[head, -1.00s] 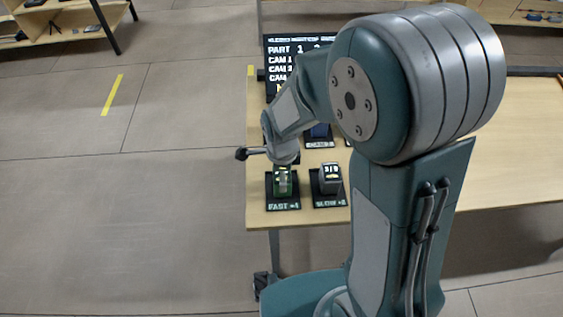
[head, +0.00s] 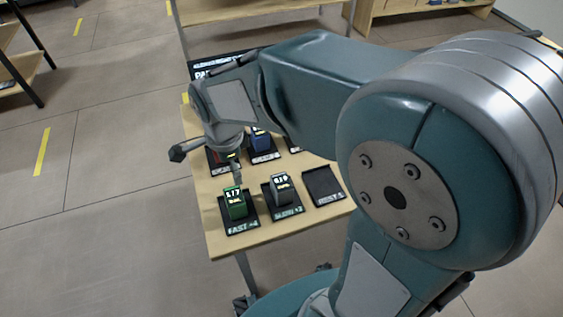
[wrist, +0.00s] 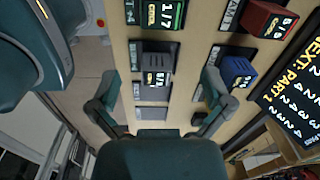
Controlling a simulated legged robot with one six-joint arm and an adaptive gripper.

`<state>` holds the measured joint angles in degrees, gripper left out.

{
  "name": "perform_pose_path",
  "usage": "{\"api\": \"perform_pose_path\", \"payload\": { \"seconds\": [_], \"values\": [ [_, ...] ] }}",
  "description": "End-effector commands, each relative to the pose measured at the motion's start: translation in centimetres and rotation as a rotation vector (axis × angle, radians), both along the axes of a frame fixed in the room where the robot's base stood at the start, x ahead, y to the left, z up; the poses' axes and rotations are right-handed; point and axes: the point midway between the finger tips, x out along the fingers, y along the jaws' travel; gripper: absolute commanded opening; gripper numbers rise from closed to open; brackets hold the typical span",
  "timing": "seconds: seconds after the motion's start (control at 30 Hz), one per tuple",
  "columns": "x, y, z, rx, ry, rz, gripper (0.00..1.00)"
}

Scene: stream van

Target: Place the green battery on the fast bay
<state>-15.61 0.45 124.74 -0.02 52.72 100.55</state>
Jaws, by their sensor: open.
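The green battery (head: 235,204), with a lit 1/7 label, stands upright on the black pad marked FAST (head: 240,226) at the table's front left corner. It also shows at the top edge of the wrist view (wrist: 163,14), partly cut off. My gripper (wrist: 160,80) is open, its two fingers wide apart with nothing between them.
A grey battery (head: 281,190) stands on the SLOW pad beside it. An empty black pad (head: 323,186) lies to the right. A blue battery (head: 260,143) and a red battery (wrist: 268,19) stand in the row behind. A black sign board (wrist: 296,92) stands at the table's back.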

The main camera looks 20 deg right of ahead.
Motion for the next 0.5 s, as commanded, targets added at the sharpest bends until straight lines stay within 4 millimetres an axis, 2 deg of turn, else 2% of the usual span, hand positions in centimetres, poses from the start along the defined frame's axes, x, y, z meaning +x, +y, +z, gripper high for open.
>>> {"api": "perform_pose_path", "payload": {
  "seconds": [0.2, 0.5],
  "values": [
    [-2.1, -2.8, 3.7, -0.007, -0.111, 0.316, 1.00],
    [-5.8, -6.1, 7.2, -0.097, -0.250, 0.764, 1.00]
  ]
}}
